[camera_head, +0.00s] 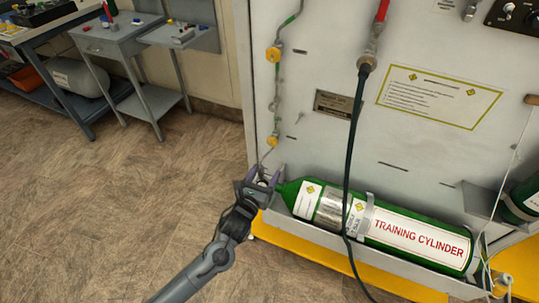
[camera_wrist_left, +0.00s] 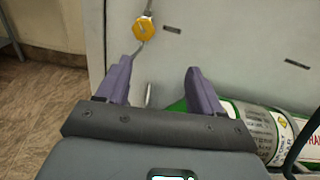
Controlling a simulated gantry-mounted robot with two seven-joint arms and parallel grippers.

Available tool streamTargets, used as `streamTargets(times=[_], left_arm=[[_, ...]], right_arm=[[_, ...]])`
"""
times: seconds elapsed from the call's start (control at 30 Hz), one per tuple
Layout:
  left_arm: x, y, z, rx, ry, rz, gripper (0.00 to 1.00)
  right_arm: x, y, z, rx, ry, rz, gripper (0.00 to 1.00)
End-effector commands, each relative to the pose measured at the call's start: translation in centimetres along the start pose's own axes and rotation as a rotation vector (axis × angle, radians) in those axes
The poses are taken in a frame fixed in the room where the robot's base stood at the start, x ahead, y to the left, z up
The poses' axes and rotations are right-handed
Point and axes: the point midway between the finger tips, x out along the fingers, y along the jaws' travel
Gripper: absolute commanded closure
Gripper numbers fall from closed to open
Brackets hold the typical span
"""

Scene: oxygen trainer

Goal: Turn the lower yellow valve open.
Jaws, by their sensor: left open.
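The lower yellow valve (camera_head: 272,140) sits on a thin pipe running down the left part of the pale panel. It also shows in the left wrist view as a yellow knob (camera_wrist_left: 144,28), above and beyond my fingers. My left gripper (camera_head: 268,176) is open and empty, just below this valve and near the neck of the green cylinder. In the left wrist view its two purple fingers (camera_wrist_left: 157,75) stand apart with the valve outside them, not touching. The upper yellow valve (camera_head: 273,54) is higher on the same pipe. My right gripper is not in view.
A green training cylinder (camera_head: 420,236) lies in a tray along the panel's base, close to my left gripper. A dark hose (camera_head: 349,150) hangs down the panel's front. Grey carts (camera_head: 117,40) stand at the back left. The floor on the left is clear.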

Motion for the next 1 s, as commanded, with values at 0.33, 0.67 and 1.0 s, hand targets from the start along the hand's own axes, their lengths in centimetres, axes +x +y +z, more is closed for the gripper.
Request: streamTargets(times=[0.33,0.67,1.0], left_arm=[[1.2,3.8,-0.1,0.234,-0.046,-0.027,0.33],[5.6,3.5,0.2,0.231,-0.052,-0.027,0.33],[10.4,3.4,0.5,0.231,-0.051,-0.027,0.33]], right_arm=[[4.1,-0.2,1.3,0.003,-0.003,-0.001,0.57],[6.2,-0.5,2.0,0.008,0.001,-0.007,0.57],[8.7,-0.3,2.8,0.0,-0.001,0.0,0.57]])
